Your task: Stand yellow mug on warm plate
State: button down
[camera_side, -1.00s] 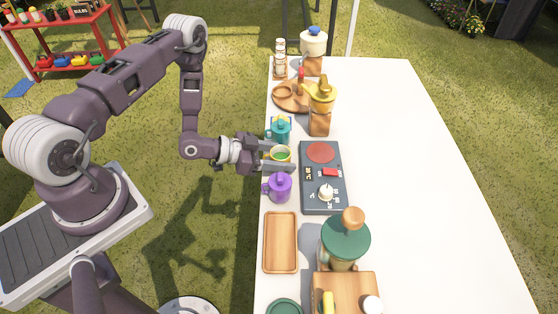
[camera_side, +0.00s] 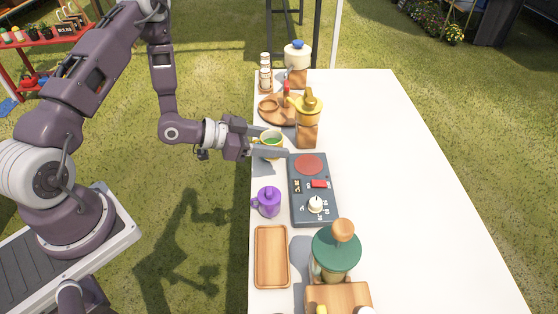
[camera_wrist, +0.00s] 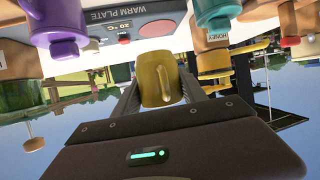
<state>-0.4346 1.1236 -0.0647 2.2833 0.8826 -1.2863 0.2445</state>
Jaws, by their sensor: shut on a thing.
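The mug is roughly upright and held above the table, with a shadow on the tabletop below. In the wrist view the yellow mug (camera_wrist: 155,82) sits between the fingers with its handle facing the camera. The warm plate is a dark grey unit (camera_side: 313,190) with a red disc (camera_side: 308,164) at its far end, bare. It lies to the right of the mug. Its label panel (camera_wrist: 150,14) shows in the wrist view.
A purple mug (camera_side: 267,203) stands left of the warm plate unit. A wooden tray (camera_side: 271,257) and a green-lidded jar (camera_side: 336,252) are nearer. A yellow-topped dispenser (camera_side: 309,107) stands beyond the plate. A teal vessel (camera_wrist: 214,12) shows in the wrist view. The table's right side is clear.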

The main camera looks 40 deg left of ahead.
notch_tip(320, 180, up, 3)
send_over(311, 164)
notch_tip(311, 164, down, 10)
jog(key=shift+r, duration=0.15)
jog(key=c, duration=0.6)
grip_release()
jog(key=shift+c, duration=0.2)
